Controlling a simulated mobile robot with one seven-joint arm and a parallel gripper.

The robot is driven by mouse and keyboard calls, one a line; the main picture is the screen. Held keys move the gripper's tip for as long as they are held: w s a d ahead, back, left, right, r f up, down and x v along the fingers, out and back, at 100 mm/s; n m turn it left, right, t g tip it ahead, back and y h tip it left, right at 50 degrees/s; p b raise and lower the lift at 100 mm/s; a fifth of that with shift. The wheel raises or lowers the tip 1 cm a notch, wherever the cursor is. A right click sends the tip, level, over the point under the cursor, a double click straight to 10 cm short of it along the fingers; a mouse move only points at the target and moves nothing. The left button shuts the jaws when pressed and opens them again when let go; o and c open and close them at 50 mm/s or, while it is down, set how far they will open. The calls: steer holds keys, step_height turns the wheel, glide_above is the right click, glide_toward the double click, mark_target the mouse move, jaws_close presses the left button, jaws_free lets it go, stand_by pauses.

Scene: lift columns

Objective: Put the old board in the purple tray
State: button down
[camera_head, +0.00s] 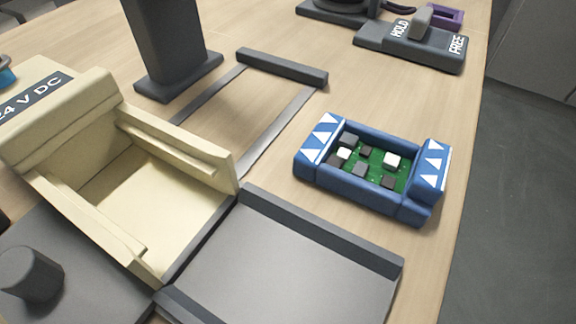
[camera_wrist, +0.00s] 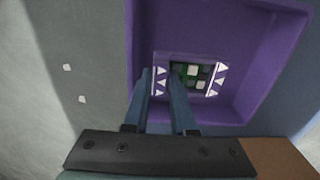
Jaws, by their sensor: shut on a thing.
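In the wrist view my gripper (camera_wrist: 160,73) is shut on the left end of a board (camera_wrist: 196,75). This board has a purple-looking frame, white triangles at both ends and a green middle with dark and pale chips. The purple tray (camera_wrist: 272,60) surrounds it in that view, and the board lies within its walls. I cannot tell whether the board touches the tray floor. A second board (camera_head: 367,166), with a blue frame and white triangles, lies on the table in the head view. My gripper is not in the head view.
A cream open housing (camera_head: 185,155) marked 24 V DC stands at left in the head view, beside a grey railed plate (camera_head: 290,265). A HOLD/FREE switch (camera_head: 412,45) and a small purple frame (camera_head: 444,16) are at the back right. The table's right edge is clear.

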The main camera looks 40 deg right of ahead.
steer(key=shift+f+b, duration=1.25)
steer(key=shift+f, duration=1.2)
steer(key=shift+f, duration=0.1)
steer(key=c, duration=1)
jaws_free()
step_height(320, 180, up, 12)
steer(key=p, duration=0.7)
